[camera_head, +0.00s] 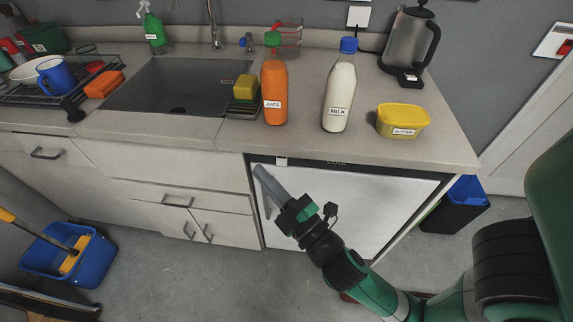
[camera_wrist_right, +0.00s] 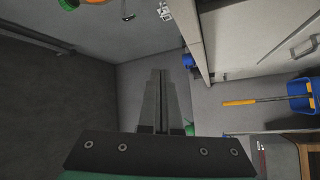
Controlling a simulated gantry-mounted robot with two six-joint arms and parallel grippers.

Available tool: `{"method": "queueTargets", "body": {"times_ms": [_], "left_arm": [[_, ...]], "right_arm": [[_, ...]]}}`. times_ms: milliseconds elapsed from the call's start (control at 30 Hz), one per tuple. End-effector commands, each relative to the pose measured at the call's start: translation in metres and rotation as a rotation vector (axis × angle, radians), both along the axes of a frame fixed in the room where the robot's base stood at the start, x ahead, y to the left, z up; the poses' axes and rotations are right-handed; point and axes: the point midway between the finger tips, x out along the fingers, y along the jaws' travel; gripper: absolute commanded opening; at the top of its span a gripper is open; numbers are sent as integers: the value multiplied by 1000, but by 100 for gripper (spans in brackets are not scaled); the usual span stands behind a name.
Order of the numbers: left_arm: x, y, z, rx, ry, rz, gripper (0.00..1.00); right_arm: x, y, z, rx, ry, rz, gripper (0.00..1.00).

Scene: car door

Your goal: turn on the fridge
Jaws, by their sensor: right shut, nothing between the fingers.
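The fridge (camera_head: 345,200) stands under the right part of the counter, with a white front and a dark top strip marked "COOL". A small white piece (camera_head: 281,161) sits on that strip near its left end; I cannot tell if it is a switch. My right gripper (camera_head: 259,171) is shut and empty, in front of the fridge's upper left corner. I cannot tell whether its tips touch the fridge. In the right wrist view its closed fingers (camera_wrist_right: 160,78) show with nothing between them. My left gripper is not in view.
On the counter above stand a juice bottle (camera_head: 274,92), a milk bottle (camera_head: 340,95), a butter tub (camera_head: 402,120) and a kettle (camera_head: 409,45). A wall socket (camera_head: 359,16) is behind them. A blue mop bucket (camera_head: 68,258) stands on the floor at left, a bin (camera_head: 455,210) at right.

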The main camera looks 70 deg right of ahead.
Motion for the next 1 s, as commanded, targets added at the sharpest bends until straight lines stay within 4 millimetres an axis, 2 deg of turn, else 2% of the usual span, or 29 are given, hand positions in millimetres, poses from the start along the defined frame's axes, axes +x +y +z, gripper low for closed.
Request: {"method": "queueTargets", "body": {"times_ms": [33, 200, 300, 400, 767, 1000], "left_arm": [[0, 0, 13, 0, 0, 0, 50], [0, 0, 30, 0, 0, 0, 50], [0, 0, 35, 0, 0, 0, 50], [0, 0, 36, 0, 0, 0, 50], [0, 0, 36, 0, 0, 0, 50], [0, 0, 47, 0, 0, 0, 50]], "right_arm": [[-17, -4, -16, -33, 93, -29, 0], [-69, -12, -65, -101, 327, -84, 0], [-90, -13, -81, -113, 411, -98, 0], [-102, -14, -90, -117, 452, -104, 0], [-104, -14, -93, -116, 460, -104, 0], [-96, -19, -92, -115, 459, -105, 0]]}}
